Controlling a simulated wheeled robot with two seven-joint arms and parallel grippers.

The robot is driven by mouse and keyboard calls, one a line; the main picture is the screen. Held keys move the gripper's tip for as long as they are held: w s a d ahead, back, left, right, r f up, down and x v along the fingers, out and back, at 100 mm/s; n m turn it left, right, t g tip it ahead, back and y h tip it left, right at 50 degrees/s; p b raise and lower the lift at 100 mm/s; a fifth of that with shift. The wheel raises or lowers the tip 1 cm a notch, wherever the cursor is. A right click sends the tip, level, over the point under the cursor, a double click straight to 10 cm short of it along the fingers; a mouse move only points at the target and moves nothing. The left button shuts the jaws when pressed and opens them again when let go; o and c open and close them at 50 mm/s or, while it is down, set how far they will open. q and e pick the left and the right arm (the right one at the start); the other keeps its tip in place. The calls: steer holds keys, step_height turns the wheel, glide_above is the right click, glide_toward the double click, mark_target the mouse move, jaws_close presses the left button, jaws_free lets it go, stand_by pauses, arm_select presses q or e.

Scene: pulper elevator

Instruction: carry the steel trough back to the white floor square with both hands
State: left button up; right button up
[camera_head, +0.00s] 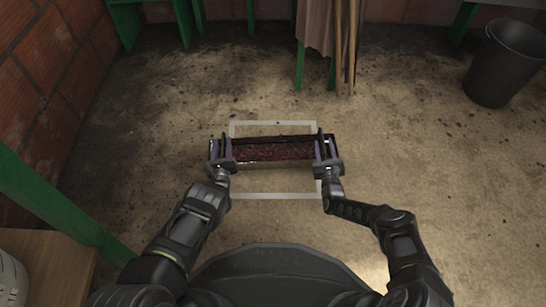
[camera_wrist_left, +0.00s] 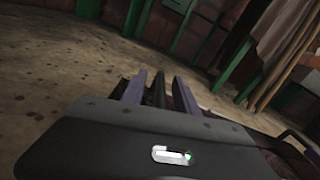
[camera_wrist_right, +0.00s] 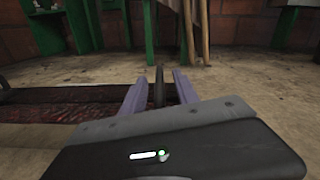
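The steel trough (camera_head: 272,163) lies across the white floor square (camera_head: 275,196), its ends reaching past the square's left and right lines. It looks level and holds dark red material; whether its underside touches the floor cannot be told. My left gripper (camera_head: 220,150) is at its left end; in the left wrist view the fingers (camera_wrist_left: 159,90) stand either side of a dark upright handle, with gaps showing. My right gripper (camera_head: 327,150) is at its right end; in the right wrist view its fingers (camera_wrist_right: 159,88) also straddle a dark handle with gaps. The trough's red contents (camera_wrist_right: 60,112) show there.
A black bucket (camera_head: 505,65) stands at the upper right. Green-legged tables and hanging brown sacking (camera_head: 316,25) with wooden poles are at the back. A green beam (camera_head: 60,205) and brick wall are at left. The floor around the square is clear.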

arm_select(q)
steer(key=shift+s+d, duration=0.1)
steer(key=s, duration=0.5)
steer(key=shift+s+d+f, duration=0.15)
steer(key=shift+s+d, duration=0.2)
steer(key=shift+d, duration=0.05)
arm_select(e)
steer(key=shift+a, duration=0.1)
arm_select(q)
steer(key=shift+s, duration=0.4)
steer(key=shift+s+a, duration=0.15)
steer(key=shift+s, duration=0.25)
arm_select(e)
steer(key=s, duration=0.8)
steer(key=s+d, duration=0.1)
steer(key=s, duration=0.3)
